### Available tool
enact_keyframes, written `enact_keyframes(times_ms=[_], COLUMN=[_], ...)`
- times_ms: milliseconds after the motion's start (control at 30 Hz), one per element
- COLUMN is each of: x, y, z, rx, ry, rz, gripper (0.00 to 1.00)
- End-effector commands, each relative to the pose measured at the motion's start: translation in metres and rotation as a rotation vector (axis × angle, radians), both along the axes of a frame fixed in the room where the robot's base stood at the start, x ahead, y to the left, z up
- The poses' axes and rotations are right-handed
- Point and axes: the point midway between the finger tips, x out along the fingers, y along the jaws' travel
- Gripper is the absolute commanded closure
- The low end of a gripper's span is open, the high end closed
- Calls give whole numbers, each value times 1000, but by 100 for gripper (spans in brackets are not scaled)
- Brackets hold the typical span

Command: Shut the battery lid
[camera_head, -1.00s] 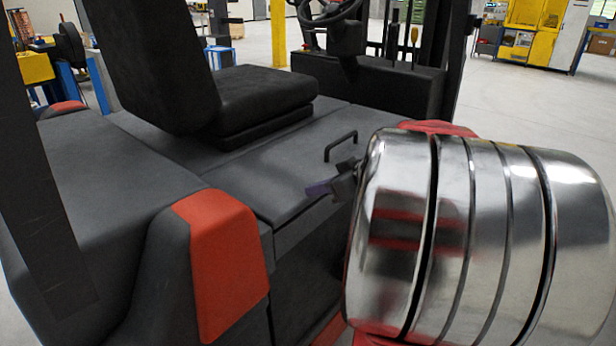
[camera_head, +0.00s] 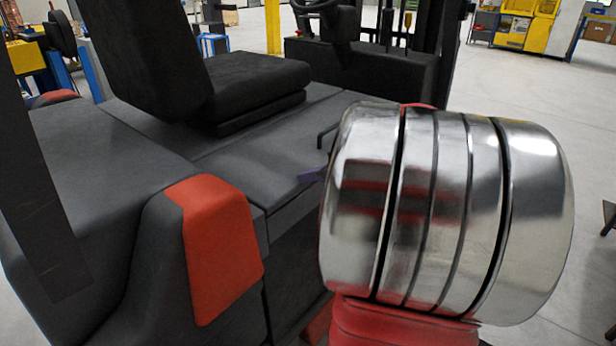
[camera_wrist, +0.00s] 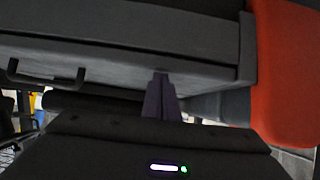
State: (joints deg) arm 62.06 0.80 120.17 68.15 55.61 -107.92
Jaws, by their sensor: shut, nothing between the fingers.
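The battery lid (camera_head: 270,165) is the dark grey flat panel on the forklift beside the seat, with a black bar handle (camera_head: 322,136) partly hidden by my arm. It looks about level with the bodywork; I cannot tell whether it is fully seated. The lid's edge (camera_wrist: 120,42) and handle (camera_wrist: 45,76) also show in the wrist view. My gripper (camera_head: 311,175) has its purple fingers shut and empty at the lid's near side edge. In the wrist view the fingertips (camera_wrist: 161,76) overlap the grey edge; contact is unclear.
The black seat (camera_head: 255,90) stands behind the lid. A red-orange corner cover (camera_head: 222,250) is at the near left. The steering wheel and levers (camera_head: 388,28) are at the back. Open floor (camera_head: 520,90) lies to the right.

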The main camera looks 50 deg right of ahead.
Motion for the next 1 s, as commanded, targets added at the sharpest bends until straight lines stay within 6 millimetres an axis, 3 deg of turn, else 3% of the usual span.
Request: enact_keyframes(times_ms=[33,67,400,1000], x=[-5,-5,-4,-84], y=[0,0,2,-5], z=[-16,-13,41,61], rx=[12,10,-4,-3], ry=[30,29,-2,-5], rz=[-4,-4,1,4], gripper=[100,100,100,100])
